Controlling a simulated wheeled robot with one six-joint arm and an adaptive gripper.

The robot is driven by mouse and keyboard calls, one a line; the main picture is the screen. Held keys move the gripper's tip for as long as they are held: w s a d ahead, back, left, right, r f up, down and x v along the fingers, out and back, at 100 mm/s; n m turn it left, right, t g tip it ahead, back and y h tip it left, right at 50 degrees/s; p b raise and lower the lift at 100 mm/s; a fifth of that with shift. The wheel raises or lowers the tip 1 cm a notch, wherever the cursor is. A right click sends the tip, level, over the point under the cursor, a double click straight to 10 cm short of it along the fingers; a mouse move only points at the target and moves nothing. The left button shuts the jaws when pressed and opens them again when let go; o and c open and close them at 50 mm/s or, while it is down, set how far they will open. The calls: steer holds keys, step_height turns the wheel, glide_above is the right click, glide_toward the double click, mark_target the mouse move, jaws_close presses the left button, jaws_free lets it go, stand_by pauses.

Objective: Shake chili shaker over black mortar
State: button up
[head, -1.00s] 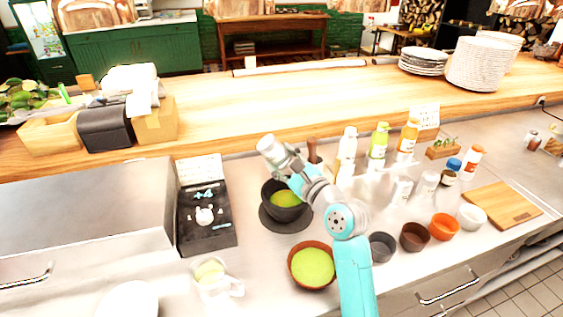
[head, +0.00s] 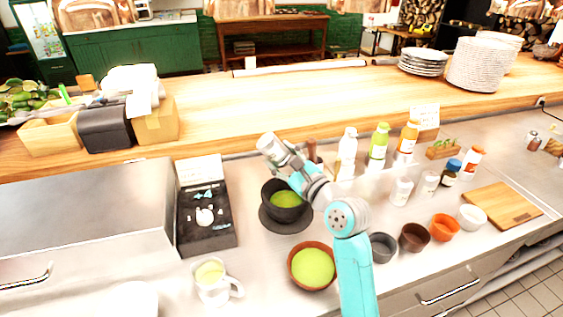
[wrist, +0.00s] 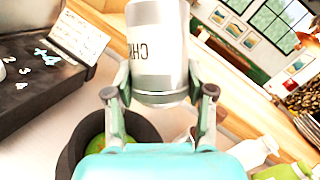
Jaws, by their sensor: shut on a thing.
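My gripper (wrist: 160,108) is shut on a white and silver shaker (wrist: 158,50) with partial dark lettering on its side. In the head view the shaker (head: 270,144) is tilted and held above and behind the black mortar. The black mortar (head: 270,198) has green contents and stands on a dark round mat (head: 273,226). In the wrist view the mortar (wrist: 140,127) shows at lower left, partly hidden by my gripper. I cannot see anything falling from the shaker.
A black panel (head: 207,232) stands left of the mortar. A brown bowl of green (head: 313,267) and a white mug (head: 213,285) are in front. Bottles (head: 378,148), small bowls (head: 414,236) and a cutting board (head: 503,205) are to the right. A wooden ledge runs behind.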

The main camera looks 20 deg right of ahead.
mark_target(275, 137)
steer(key=n, duration=0.1)
steer(key=a+n+g, duration=0.1)
steer(key=n, duration=0.1)
steer(key=shift+w+g, duration=0.2)
steer(key=shift+g, duration=0.1)
steer(key=shift+f+n+g+h, duration=0.1)
steer(key=shift+n+g+h, duration=0.55)
steer(key=shift+n, duration=0.25)
steer(key=shift+s+d+n+g+h, duration=0.1)
steer(key=shift+s+n+g+h, duration=0.05)
steer(key=shift+n+g+h, duration=0.4)
steer(key=r+n+g+h, duration=0.1)
steer(key=r+n+h, duration=0.1)
steer(key=n, duration=0.1)
steer(key=r+n+h, duration=0.1)
steer(key=d+r+n+g+h, duration=0.1)
steer(key=h, duration=0.1)
steer(key=r+n+h, duration=0.1)
steer(key=shift+s+d+r+g, duration=0.1)
steer(key=shift+s+d+g, duration=0.15)
steer(key=shift+d+g, duration=0.15)
steer(key=n+h, duration=0.1)
steer(key=a+r+n+h, duration=0.2)
steer(key=shift+w+a+g, duration=0.2)
steer(key=shift+w+g, duration=0.1)
steer(key=a+r+n+h, duration=0.2)
steer(key=h, duration=0.1)
steer(key=shift+w+n, duration=0.25)
